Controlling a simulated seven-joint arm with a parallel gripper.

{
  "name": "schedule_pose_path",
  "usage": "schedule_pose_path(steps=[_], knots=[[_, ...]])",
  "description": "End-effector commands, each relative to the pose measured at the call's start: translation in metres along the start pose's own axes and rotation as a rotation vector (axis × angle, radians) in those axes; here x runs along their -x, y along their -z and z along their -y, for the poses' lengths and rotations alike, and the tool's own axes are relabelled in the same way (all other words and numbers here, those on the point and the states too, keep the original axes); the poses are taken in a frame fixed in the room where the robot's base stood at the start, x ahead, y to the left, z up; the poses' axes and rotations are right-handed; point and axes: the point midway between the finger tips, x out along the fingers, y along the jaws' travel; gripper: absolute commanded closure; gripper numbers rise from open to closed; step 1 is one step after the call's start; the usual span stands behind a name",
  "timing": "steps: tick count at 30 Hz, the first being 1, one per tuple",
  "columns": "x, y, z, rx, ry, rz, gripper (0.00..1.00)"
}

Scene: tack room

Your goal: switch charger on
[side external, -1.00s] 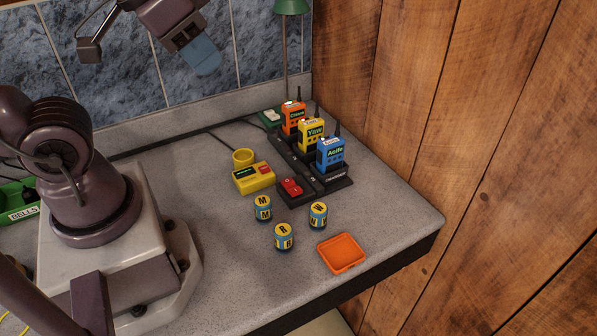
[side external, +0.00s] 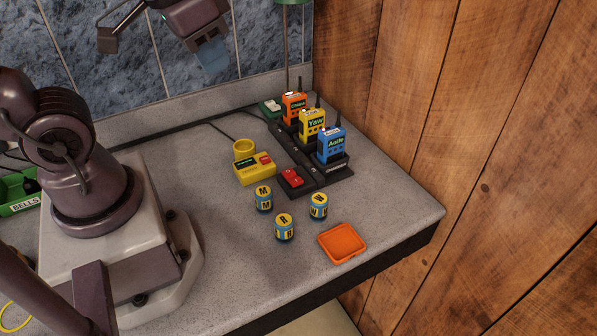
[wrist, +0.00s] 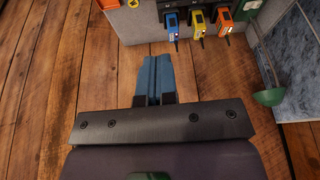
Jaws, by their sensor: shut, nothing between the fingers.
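The charger is a long black base (side external: 327,182) holding an orange radio (side external: 295,107), a yellow radio (side external: 312,124) and a blue radio (side external: 331,145), all upright. A red rocker switch (side external: 291,177) sits at its near end; I cannot tell its position surely. The blue, yellow and orange radios also show at the top of the wrist view (wrist: 198,20). My gripper (side external: 214,65) is high above the counter, left of and well apart from the charger. Its blue fingers are shut together and empty, as the wrist view shows (wrist: 154,65).
A wooden wall (side external: 450,130) bounds the right.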

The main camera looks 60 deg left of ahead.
Motion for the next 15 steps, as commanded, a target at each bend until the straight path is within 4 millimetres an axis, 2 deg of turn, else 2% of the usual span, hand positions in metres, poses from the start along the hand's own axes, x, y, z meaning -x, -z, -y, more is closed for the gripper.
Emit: schedule_pose_path(steps=[4,8,15], knots=[[-0.030,0.013,0.007,-0.043,0.012,0.129,1.00],[-0.057,0.025,0.012,-0.168,-0.009,0.215,1.00],[-0.116,0.043,0.018,-0.519,-0.133,0.328,1.00]])
